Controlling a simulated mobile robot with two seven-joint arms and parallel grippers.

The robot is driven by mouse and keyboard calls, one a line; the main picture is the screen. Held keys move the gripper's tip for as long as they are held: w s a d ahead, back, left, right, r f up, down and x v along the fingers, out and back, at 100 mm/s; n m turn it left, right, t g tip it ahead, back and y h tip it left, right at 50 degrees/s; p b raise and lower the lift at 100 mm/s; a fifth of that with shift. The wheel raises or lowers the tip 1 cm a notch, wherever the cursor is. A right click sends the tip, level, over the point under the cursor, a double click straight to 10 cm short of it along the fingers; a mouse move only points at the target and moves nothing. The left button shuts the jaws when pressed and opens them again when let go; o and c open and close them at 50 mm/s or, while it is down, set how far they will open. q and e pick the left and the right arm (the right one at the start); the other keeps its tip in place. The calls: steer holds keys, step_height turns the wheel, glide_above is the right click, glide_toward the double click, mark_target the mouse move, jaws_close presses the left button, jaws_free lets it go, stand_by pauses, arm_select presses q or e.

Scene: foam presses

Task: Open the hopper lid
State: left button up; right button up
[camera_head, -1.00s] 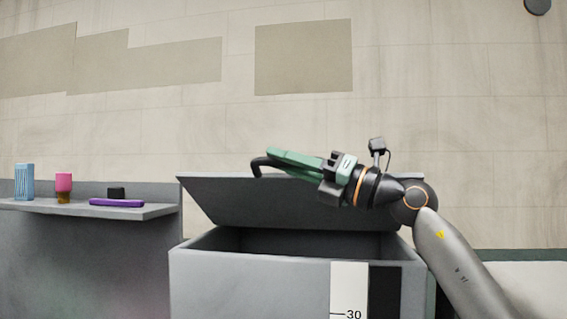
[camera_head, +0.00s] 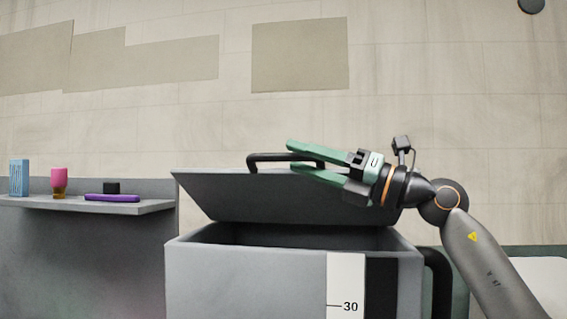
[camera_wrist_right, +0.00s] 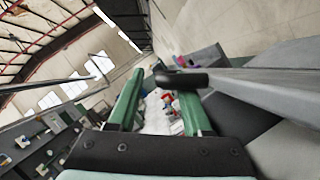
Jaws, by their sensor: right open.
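The hopper (camera_head: 245,285) is a grey box with a scale strip marked 30 on its front. Its grey lid (camera_head: 270,198) stands tilted up, hinged side at the back, with a dark gap into the hopper below it. A black bar handle (camera_head: 252,160) is on the lid's upper edge. My right gripper (camera_head: 305,158) is open, its green fingers spread at the right part of the handle, which appears between or behind them. In the right wrist view the open fingers (camera_wrist_right: 160,100) show, with the dark handle end (camera_wrist_right: 185,80) near the fingertips. My left gripper is not in view.
A grey shelf (camera_head: 150,207) at the left holds a blue box (camera_head: 19,178), a pink-topped cup (camera_head: 59,182), a purple item (camera_head: 112,198) and a small black block (camera_head: 111,187). A pale wall stands behind. The space above the lid is clear.

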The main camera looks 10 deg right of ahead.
steer(key=b+v, duration=0.2)
steer(key=v, duration=0.6)
